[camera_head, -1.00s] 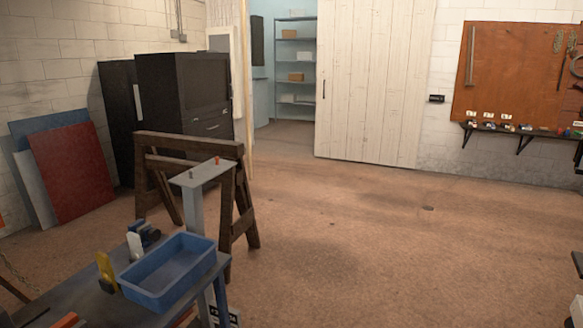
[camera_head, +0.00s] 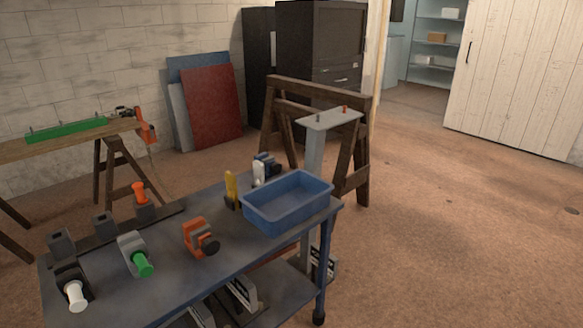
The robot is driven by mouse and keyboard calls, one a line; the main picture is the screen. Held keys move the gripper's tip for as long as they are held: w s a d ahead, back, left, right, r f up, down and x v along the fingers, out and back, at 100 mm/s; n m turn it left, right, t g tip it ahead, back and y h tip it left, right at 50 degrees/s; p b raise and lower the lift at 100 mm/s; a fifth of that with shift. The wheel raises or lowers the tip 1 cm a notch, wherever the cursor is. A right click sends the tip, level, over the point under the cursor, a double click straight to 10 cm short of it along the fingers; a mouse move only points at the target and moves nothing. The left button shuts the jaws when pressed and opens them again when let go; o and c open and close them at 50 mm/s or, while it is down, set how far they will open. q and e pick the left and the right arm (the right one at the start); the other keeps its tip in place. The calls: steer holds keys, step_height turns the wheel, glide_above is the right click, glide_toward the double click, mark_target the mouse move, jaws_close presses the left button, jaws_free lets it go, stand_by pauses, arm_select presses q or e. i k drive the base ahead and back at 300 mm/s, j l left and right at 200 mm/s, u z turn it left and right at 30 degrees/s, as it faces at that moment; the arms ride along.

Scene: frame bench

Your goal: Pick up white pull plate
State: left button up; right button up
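A dark grey block with a white round handle (camera_head: 75,294) sits at the near left corner of the blue-grey cart (camera_head: 203,292); it looks like the white pull plate, though its plate part is hard to make out. A similar piece with a green handle (camera_head: 141,263) lies to its right. One with an orange handle (camera_head: 140,194) stands farther back on a dark strip. Neither of my grippers is in view, and nothing covers the white-handled piece.
A blue bin (camera_head: 288,203) stands at the cart's right end. An orange clamp-like tool (camera_head: 200,237) lies mid-cart. Behind are a wooden sawhorse (camera_head: 275,130) and a trestle table with a green bar (camera_head: 67,130). The floor at right is clear.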

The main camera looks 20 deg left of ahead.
mark_target(257, 166)
steer(key=i+j, duration=0.2)
steer(key=i, duration=0.35)
steer(key=i+u, duration=0.15)
steer(key=u, duration=0.25)
steer(key=i+u, duration=0.15)
steer(key=u, duration=0.3)
steer(key=i+u, duration=0.15)
steer(key=u, duration=0.25)
